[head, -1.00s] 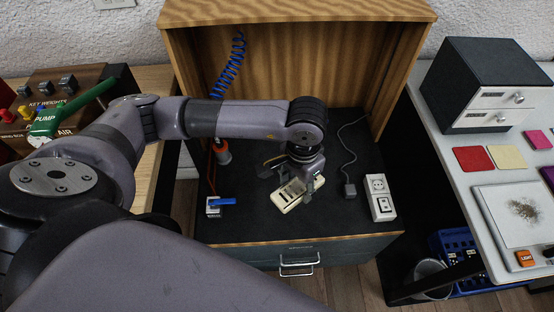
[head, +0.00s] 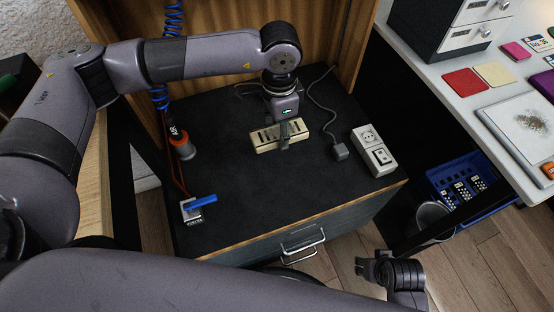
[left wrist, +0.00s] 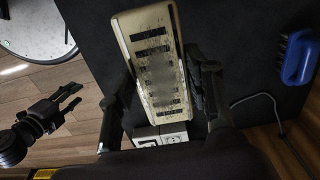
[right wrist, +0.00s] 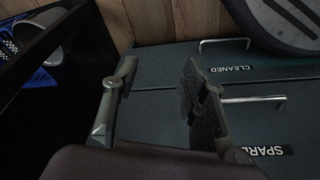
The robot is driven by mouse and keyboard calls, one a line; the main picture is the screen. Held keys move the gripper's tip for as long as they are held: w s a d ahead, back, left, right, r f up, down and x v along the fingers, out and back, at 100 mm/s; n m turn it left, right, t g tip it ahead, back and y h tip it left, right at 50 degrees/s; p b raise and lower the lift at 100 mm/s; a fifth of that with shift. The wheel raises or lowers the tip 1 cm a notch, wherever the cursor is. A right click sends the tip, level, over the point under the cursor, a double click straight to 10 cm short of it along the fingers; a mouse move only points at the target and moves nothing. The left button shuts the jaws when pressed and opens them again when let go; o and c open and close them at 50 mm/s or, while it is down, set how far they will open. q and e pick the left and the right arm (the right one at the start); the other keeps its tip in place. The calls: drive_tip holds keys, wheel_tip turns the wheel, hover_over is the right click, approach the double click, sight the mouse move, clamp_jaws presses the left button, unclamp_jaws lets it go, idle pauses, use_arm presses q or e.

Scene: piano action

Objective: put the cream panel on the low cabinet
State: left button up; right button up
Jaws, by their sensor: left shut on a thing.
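The cream panel (head: 265,140), a flat piece with a row of dark slots, is between the fingers of my left gripper (head: 284,135). The left wrist view shows the panel (left wrist: 150,60) lengthwise between the two fingers (left wrist: 165,105). The gripper is shut on it. The panel is over the black top of the low cabinet (head: 250,195); whether it touches the top is not clear. My right gripper (head: 370,270) is low in front of the cabinet. In the right wrist view its fingers (right wrist: 155,95) are apart and empty, facing the cabinet's drawer fronts.
A white socket block (head: 374,152) and a grey plug (head: 340,151) with cable are right of the panel. A blue-handled brush (head: 200,203) and an orange-collared tool (head: 182,146) are at left. Bare top lies in front of the panel. A white table (head: 450,85) stands at right.

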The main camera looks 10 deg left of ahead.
use_arm(q)
hover_over(278, 165)
wheel_tip(278, 165, down, 8)
drive_tip(key=shift+d+f+b, duration=0.1)
drive_tip(key=shift+b, duration=0.2)
wheel_tip(278, 165, down, 4)
drive_tip(key=shift+f+b, duration=0.2)
drive_tip(key=shift+b, duration=0.1)
drive_tip(key=shift+f, duration=0.35)
use_arm(e)
drive_tip(key=v, duration=0.2)
drive_tip(key=w+v, duration=0.1)
drive_tip(key=v, duration=0.1)
drive_tip(key=shift+r, duration=0.5)
drive_tip(key=shift+r, duration=0.4)
use_arm(q)
drive_tip(key=o, duration=1.3)
drive_tip(key=shift+c, duration=0.2)
use_arm(e)
drive_tip(key=shift+r, duration=0.1)
